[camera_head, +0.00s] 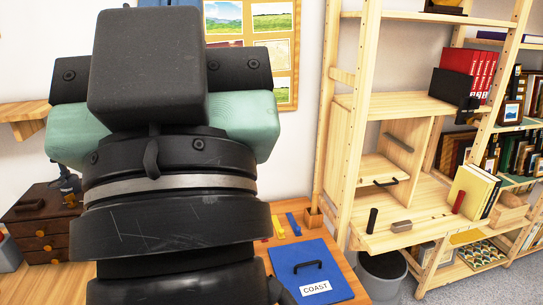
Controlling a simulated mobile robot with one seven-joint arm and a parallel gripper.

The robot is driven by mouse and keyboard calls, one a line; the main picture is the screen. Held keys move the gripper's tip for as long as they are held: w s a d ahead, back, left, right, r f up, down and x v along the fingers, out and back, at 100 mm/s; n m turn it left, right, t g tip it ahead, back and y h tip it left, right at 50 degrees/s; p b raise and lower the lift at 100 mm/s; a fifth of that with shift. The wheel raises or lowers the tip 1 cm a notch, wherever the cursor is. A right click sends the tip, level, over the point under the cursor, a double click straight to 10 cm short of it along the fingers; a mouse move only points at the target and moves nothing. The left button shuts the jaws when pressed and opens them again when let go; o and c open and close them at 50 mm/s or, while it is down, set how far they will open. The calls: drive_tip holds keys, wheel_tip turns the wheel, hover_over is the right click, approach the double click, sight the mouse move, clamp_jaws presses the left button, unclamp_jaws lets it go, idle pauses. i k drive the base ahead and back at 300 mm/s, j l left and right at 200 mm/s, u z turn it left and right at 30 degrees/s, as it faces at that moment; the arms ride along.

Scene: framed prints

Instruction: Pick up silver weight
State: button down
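No silver weight can be made out with certainty. A small grey-brown block (401,226) lies on the wooden desk shelf at the right, but I cannot tell whether it is a weight. My gripper and wrist (160,130) fill the left foreground, black with a silver ring and pale green sides. The fingertips cannot be made out, so I cannot tell whether it is open or shut. My arm hides much of the table and wall behind it.
A blue folder (318,262) labelled COAST with a black handle lies on the wooden table (345,292). A dark cylinder (372,221) and yellow books (470,190) stand on the shelf unit. A grey bin (383,276) is below. A drawer chest (40,228) is at left.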

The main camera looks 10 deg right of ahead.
sight(402, 226)
drive_tip(key=i+l, duration=0.15)
drive_tip(key=l, duration=0.2)
drive_tip(key=i+l, duration=0.15)
drive_tip(key=l, duration=0.2)
drive_tip(key=i+l, duration=0.15)
drive_tip(key=l, duration=0.2)
drive_tip(key=i+l, duration=0.1)
drive_tip(key=l, duration=0.25)
drive_tip(key=i+l, duration=0.15)
drive_tip(key=l, duration=0.25)
